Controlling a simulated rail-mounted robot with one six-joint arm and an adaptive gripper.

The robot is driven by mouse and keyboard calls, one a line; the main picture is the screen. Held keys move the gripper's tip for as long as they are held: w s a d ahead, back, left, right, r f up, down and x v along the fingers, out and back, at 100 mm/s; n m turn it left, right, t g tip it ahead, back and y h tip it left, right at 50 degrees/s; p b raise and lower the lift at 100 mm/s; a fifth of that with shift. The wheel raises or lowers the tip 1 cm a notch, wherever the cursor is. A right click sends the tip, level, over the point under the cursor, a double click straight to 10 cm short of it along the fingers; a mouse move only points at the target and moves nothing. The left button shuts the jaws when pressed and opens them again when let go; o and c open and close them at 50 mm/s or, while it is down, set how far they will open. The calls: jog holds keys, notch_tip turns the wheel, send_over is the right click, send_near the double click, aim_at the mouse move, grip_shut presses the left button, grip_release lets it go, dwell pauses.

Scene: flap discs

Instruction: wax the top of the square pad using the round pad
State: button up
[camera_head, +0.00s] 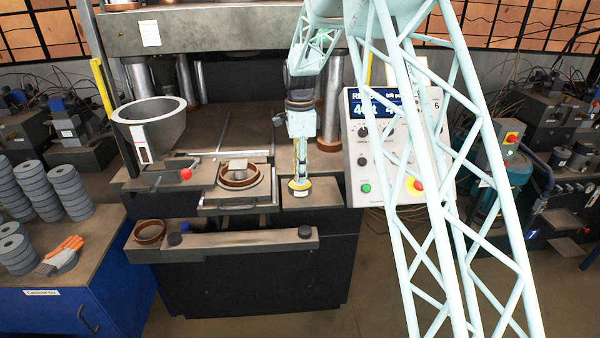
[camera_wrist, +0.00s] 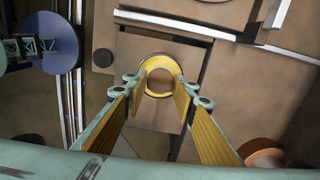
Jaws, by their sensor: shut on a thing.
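The round pad (camera_head: 300,188) is a small yellow disc with a dark underside in the head view. It shows as a yellow ring (camera_wrist: 158,62) in the wrist view. My gripper (camera_head: 300,179) points down and is shut on it, with the yellow-lined fingers (camera_wrist: 159,84) on either side. The square pad appears to be the flat brown-grey plate (camera_head: 327,194) at the machine's front right, directly below the round pad. It also shows beneath the ring in the wrist view (camera_wrist: 133,105). I cannot tell whether the two pads touch.
A raised holder with a brown ring (camera_head: 238,177) stands just left of the plate. The control console (camera_head: 365,140) is close on the right. A grey hopper (camera_head: 150,125) and a red-knobbed lever (camera_head: 185,174) are farther left. A bar (camera_head: 240,240) crosses the front below.

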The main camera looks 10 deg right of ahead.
jog(key=shift+f, duration=0.5)
dwell(2.0)
jog(key=shift+r+p, duration=1.75)
jog(key=shift+r, duration=1.85)
jog(key=shift+f, duration=0.1)
jog(key=w+n+b, duration=0.1)
jog(key=n, duration=0.1)
jog(key=f+n+b, duration=0.1)
jog(key=shift+w+f+n, duration=0.1)
jog(key=shift+w+n, duration=0.25)
jog(key=shift+n, duration=0.05)
jog(key=w+n+b, duration=0.1)
jog(key=n, duration=0.1)
jog(key=w+f+n+b, duration=0.1)
jog(key=n+b, duration=0.1)
jog(key=n, duration=0.1)
jog(key=shift+w+f+n, duration=0.15)
jog(key=shift+f+n, duration=0.05)
jog(key=shift+n, duration=0.1)
jog(key=w+n+b, duration=0.1)
jog(key=n, duration=0.1)
jog(key=f+n+b, duration=0.1)
jog(key=n+b, duration=0.1)
jog(key=w+n+b, duration=0.1)
jog(key=n, duration=0.2)
jog(key=shift+w+f, duration=0.3)
jog(key=shift+f, duration=0.05)
jog(key=shift+w+f+n+b, duration=0.15)
jog(key=shift+w+n+b, duration=0.25)
jog(key=shift+n+b, duration=0.6)
